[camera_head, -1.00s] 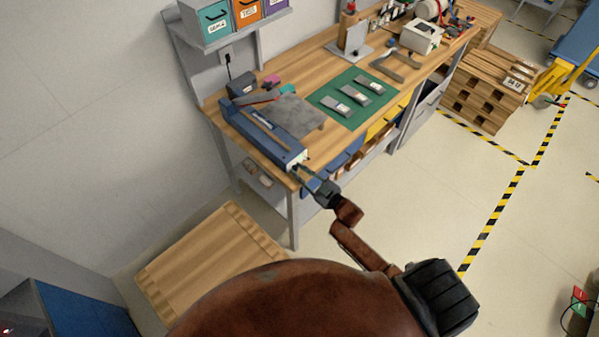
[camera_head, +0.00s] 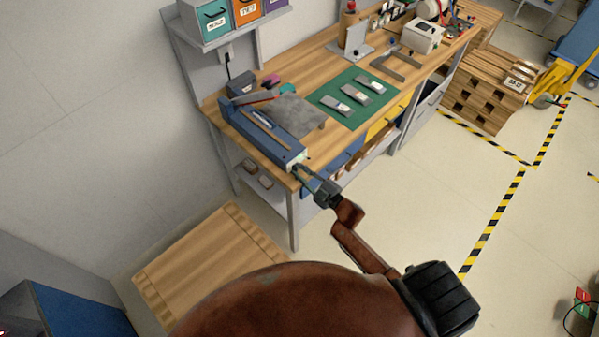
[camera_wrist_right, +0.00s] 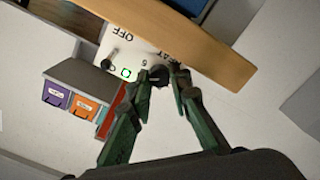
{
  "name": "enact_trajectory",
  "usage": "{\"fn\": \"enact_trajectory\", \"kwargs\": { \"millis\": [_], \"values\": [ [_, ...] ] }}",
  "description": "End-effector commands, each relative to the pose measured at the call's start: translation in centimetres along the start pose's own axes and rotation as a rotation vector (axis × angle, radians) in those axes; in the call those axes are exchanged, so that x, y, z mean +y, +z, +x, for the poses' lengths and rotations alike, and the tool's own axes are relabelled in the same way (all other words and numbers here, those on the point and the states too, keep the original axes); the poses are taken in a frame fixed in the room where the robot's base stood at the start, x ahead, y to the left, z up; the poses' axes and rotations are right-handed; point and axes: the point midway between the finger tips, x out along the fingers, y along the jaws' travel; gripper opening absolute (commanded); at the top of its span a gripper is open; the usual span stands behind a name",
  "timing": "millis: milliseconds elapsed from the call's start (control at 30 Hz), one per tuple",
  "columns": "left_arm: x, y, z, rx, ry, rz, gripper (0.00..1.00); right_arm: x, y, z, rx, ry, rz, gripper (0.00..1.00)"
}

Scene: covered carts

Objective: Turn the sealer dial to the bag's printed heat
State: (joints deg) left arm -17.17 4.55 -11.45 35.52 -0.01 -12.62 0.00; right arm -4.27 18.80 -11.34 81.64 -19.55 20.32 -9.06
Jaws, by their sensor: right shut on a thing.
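The blue sealer (camera_head: 258,138) lies along the left end of the bench, its end panel facing the near edge. A dark grey sheet-like piece (camera_head: 298,116), possibly the bag, lies beside it; no print on it is readable. My right gripper (camera_head: 302,172) reaches the sealer's end panel. My left gripper is out of view.
Grey packets with pale labels (camera_head: 351,92) lie on a green mat (camera_head: 340,113). Labelled bins (camera_head: 215,17) stand on the shelf above. A wooden platform (camera_head: 212,262) lies on the floor at left.

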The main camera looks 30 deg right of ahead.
Motion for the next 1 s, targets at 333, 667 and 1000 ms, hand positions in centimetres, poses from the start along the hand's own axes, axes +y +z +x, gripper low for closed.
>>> {"fn": "enact_trajectory", "kwargs": {
  "millis": [333,667,1000],
  "values": [
    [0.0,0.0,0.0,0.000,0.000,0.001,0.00,-0.1,0.1,-0.1,-0.002,-0.002,0.001,0.21],
    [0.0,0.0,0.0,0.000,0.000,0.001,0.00,-0.1,0.0,0.0,-0.001,-0.001,0.001,0.36],
    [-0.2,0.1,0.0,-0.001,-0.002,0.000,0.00,-0.1,0.2,-1.9,-0.003,-0.002,0.001,0.36]
  ]
}}
